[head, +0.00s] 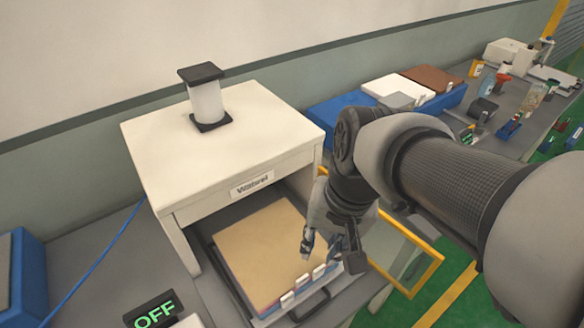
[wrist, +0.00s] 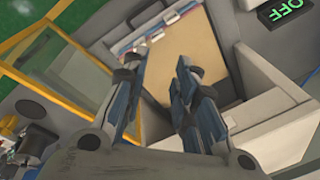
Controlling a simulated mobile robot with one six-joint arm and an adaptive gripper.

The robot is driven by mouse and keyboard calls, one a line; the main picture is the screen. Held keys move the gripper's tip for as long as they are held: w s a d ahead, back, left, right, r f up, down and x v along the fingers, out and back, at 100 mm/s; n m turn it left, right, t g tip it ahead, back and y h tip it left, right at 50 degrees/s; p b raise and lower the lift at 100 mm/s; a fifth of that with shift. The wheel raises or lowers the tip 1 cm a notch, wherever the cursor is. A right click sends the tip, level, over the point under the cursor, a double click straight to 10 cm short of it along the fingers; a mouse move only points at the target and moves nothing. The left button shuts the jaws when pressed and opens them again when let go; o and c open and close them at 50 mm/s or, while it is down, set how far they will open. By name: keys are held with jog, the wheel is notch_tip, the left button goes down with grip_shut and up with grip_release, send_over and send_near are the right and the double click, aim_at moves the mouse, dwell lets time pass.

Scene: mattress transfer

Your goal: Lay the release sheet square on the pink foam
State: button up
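The tan release sheet (head: 262,248) lies flat in the pulled-out drawer of the white press, its edges roughly in line with the drawer. In the wrist view the tan sheet (wrist: 188,38) fills the space beyond the fingers. My gripper (head: 322,246) is over the sheet's front right corner, pointing down. In the wrist view its two fingers (wrist: 160,62) stand apart with nothing seen between them. Whether they touch the sheet cannot be told.
Several white tabs (head: 303,282) line the drawer's front by its dark handle (head: 312,306). The white press (head: 215,150) stands behind. A yellow-framed clear panel (head: 408,255) stands to the right. An OFF display (head: 153,314) is at front left. Blue trays (head: 335,112) sit behind my arm.

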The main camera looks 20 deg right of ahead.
jog(key=s+r+n+t, duration=0.1)
jog(key=n, duration=0.1)
jog(key=s+r+n+t, duration=0.1)
jog(key=s+r+n+t+h, duration=0.1)
jog(key=s+n, duration=0.1)
jog(key=shift+a+r+n, duration=0.1)
jog(key=shift+a+n, duration=0.2)
jog(key=shift+a, duration=0.1)
dwell(1.0)
